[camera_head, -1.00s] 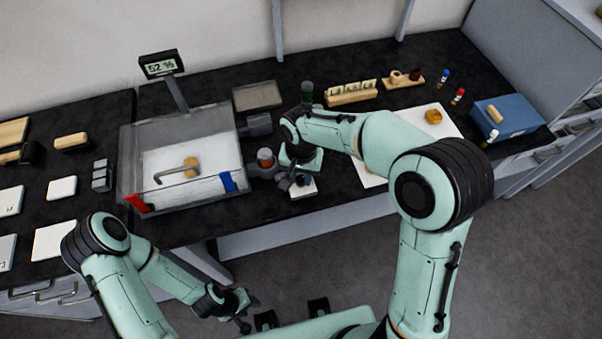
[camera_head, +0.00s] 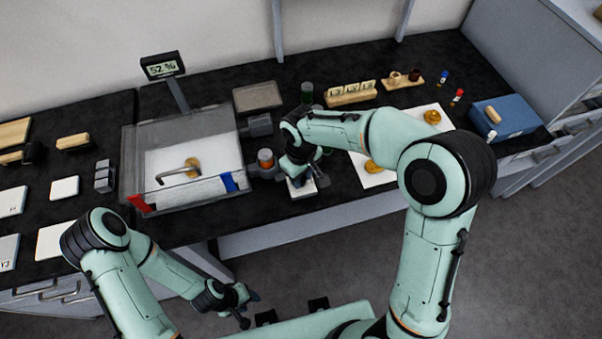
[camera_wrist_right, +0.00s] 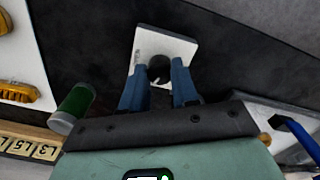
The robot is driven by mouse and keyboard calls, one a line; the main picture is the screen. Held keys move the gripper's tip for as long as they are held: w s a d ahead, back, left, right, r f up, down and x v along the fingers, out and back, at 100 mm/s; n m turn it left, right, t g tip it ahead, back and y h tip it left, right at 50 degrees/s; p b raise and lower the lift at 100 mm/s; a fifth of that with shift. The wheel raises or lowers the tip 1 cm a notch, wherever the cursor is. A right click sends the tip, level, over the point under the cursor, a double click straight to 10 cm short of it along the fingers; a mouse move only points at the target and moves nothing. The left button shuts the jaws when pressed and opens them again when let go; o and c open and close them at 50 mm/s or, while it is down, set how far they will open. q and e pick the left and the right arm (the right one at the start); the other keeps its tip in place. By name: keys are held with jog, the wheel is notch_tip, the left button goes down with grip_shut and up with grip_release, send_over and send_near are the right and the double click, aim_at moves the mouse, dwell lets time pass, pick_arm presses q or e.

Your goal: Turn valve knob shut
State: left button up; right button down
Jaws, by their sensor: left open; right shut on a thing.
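The valve knob (camera_wrist_right: 159,69) is a dark round knob on a small white plate (camera_wrist_right: 176,43) in the right wrist view. In the head view the white plate (camera_head: 301,190) lies near the bench's front edge, with the knob hidden by my right gripper. My right gripper (camera_wrist_right: 158,86) has its two blue fingers on either side of the knob and is shut on it. In the head view my right gripper (camera_head: 304,174) points down over the plate. My left gripper (camera_head: 246,308) is open and empty, low in front of the bench.
A clear-walled box (camera_head: 131,172) stands left of the plate, with a display (camera_head: 162,67) reading 52 % behind it. Gold pieces lie on a white sheet (camera_head: 405,145) to the right.

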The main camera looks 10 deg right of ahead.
pick_arm(q)
jog(key=shift+w+r, duration=0.25)
jog(key=shift+r, duration=0.1)
pick_arm(e)
jog(key=shift+r+n, duration=0.1)
jog(key=shift+n, duration=1.6)
jog(key=c, duration=0.8)
grip_release()
jog(key=shift+c, duration=0.2)
pick_arm(q)
jog(key=shift+w+r+p, duration=0.8)
jog(key=shift+r+p, duration=0.1)
pick_arm(e)
notch_tip(320, 180, up, 13)
jog(key=shift+r, duration=0.15)
